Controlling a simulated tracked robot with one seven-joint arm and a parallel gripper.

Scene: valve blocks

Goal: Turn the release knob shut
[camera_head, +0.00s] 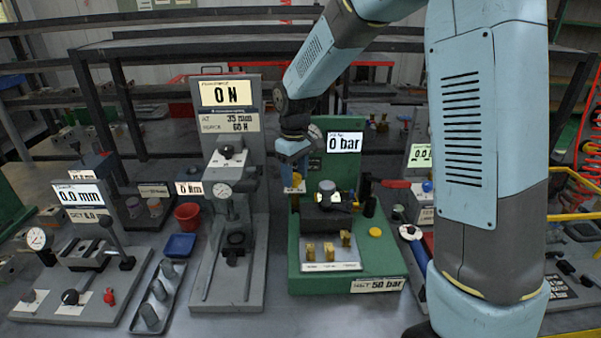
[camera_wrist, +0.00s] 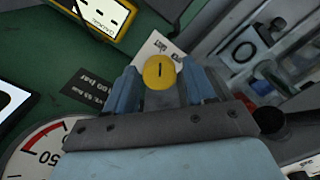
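The release knob (camera_wrist: 159,72) is yellow with a short black line on its face. In the wrist view it sits between the two blue fingers of my gripper (camera_wrist: 161,88). The fingers stand apart, with a narrow gap seeming to show on each side of the knob. In the head view my gripper (camera_head: 294,172) points down at the left side of the green test stand (camera_head: 310,282), with a bit of yellow at its tip. The stand's display (camera_head: 345,143) reads 0 bar. Whether the fingers touch the knob is not clear.
A black block with a round-topped part (camera_head: 326,187) stands right beside my gripper. Brass fittings (camera_head: 330,250) sit on a pale plate, and a yellow cap (camera_head: 375,232) lies to their right. A grey force stand (camera_head: 228,95) rises close on the left.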

